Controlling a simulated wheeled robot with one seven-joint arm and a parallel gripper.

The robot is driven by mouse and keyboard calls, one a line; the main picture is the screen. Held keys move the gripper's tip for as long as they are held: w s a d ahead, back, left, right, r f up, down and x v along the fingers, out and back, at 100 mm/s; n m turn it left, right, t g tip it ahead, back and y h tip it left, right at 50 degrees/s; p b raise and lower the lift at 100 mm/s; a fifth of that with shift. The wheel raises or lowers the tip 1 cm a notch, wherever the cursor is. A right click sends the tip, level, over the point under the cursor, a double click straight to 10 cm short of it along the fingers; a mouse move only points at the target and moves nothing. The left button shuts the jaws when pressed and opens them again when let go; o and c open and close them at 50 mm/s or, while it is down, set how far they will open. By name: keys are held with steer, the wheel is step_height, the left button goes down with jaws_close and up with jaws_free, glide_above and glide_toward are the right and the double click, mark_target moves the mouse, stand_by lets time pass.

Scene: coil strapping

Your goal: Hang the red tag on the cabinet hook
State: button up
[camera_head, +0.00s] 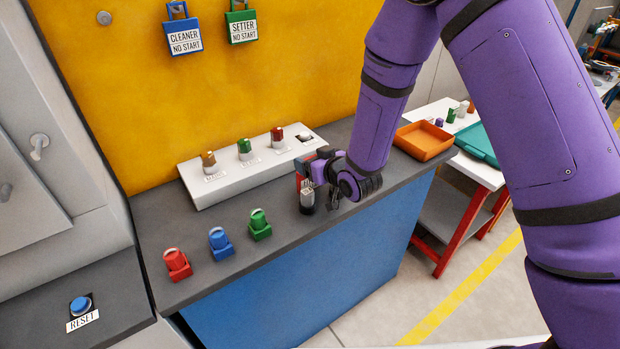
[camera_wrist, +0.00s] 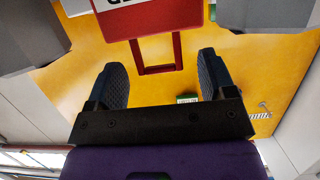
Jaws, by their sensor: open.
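The red tag (camera_wrist: 157,15), with a white label, fills the top middle of the wrist view. Its red loop reaches down between the two black fingertips of my gripper (camera_wrist: 161,60). The fingers stand apart on either side of the loop, with gaps to it. In the head view my gripper (camera_head: 322,182) is low over the desk, and a bit of red shows beside it; most of the tag is hidden. A grey peg (camera_head: 38,145) stands out from the grey cabinet at left; I cannot tell whether it is the hook.
A blue tag (camera_head: 184,37) and a green tag (camera_head: 242,25) hang on the yellow panel. A control strip (camera_head: 216,189) lies behind my gripper. Red (camera_head: 177,264), blue (camera_head: 220,243) and green (camera_head: 259,224) pieces stand along the desk front. An orange tray (camera_head: 423,141) is at right.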

steer(key=shift+c, duration=0.2)
steer(key=c, duration=1.3)
steer(key=shift+r, duration=0.1)
step_height(320, 180, up, 10)
steer(key=shift+a+f, duration=0.1)
